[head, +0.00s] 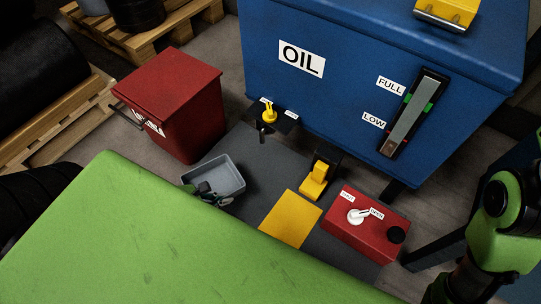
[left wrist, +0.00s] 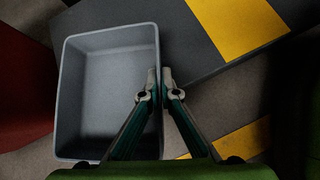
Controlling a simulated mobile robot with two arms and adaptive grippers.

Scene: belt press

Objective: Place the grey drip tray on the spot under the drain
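The grey drip tray (head: 228,164) is an open, empty box beside the red cabinet, left of the drain. In the left wrist view the drip tray (left wrist: 108,40) fills the left half. My left gripper (head: 207,190) is at its near wall; in the left wrist view the fingers (left wrist: 159,76) are close together, one on each side of that wall, and look shut on it. I cannot tell whether the tray touches the floor. The drain with a yellow handle (head: 269,116) sticks out low on the blue OIL tank (head: 330,90). My right gripper is out of view.
A red cabinet (head: 190,120) stands left of the tray. A yellow pedal (head: 317,178), a yellow floor patch (head: 290,218) and a red switch box (head: 365,232) are to the right. Dark grey floor (head: 240,142) is clear between tray and drain. My green body covers the foreground.

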